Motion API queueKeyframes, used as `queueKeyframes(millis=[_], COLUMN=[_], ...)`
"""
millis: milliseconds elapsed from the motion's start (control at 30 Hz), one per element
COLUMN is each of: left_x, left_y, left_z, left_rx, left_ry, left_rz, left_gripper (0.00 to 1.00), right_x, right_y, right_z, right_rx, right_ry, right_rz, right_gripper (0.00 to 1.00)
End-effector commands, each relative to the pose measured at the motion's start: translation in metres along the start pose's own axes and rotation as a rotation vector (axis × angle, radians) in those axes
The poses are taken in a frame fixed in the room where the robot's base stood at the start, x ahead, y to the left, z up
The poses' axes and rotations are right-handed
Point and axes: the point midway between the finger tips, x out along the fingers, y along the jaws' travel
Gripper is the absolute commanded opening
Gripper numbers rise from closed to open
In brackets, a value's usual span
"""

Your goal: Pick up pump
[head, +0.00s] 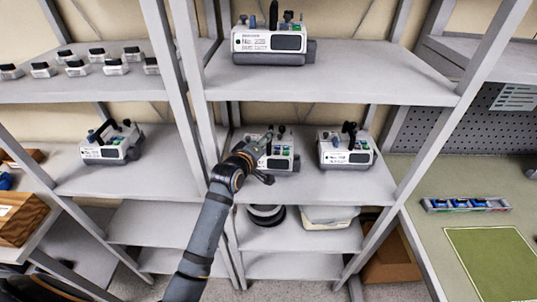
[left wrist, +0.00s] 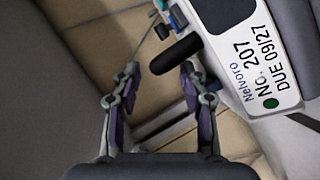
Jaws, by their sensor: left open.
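A white and grey pump (head: 283,163) stands on the middle shelf, partly hidden behind my left gripper (head: 267,160). In the left wrist view a pump (left wrist: 250,50) labelled "Nelvoro No. 207, DUE 09/27" fills the upper right, with a green dot on its label. Its black handle (left wrist: 176,54) lies just ahead of the gap between my left fingertips (left wrist: 160,80), closer to the right finger. The fingers are open and hold nothing. I cannot tell whether the right finger touches the pump. My right gripper is in neither view.
Similar pumps stand to the right (head: 346,149), on the upper shelf (head: 268,42) and on the left shelf (head: 110,145). Shelf posts (head: 180,60) stand close to my left arm. The upper shelf (head: 330,85) overhangs the gripper. A green-topped bench (head: 430,180) is at the right.

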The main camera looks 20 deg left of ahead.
Motion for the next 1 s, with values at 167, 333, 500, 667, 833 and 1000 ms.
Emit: queueKeyframes(millis=[167, 333, 500, 667, 833, 1000], left_x=[0.029, 0.04, 0.04, 0.04, 0.04, 0.04], left_y=[0.004, 0.002, 0.002, 0.002, 0.002, 0.002], left_z=[-0.001, 0.0, 0.0, 0.0, 0.0, 0.0], left_rx=[-0.002, -0.002, -0.001, -0.001, -0.001, -0.001], left_ry=[-0.001, 0.0, 0.0, 0.0, 0.0, 0.0], left_rz=[-0.001, 0.0, 0.0, 0.0, 0.0, 0.0], left_gripper=[0.43, 0.43, 0.43, 0.21, 0.0, 0.0], right_x=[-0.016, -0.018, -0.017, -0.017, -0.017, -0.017], right_y=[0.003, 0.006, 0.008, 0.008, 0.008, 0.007], right_z=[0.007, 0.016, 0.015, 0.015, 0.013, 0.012], right_rx=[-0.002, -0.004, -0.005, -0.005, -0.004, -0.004], right_ry=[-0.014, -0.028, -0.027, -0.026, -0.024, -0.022], right_rz=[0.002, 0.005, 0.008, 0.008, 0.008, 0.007], right_gripper=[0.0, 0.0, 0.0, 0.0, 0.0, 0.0])
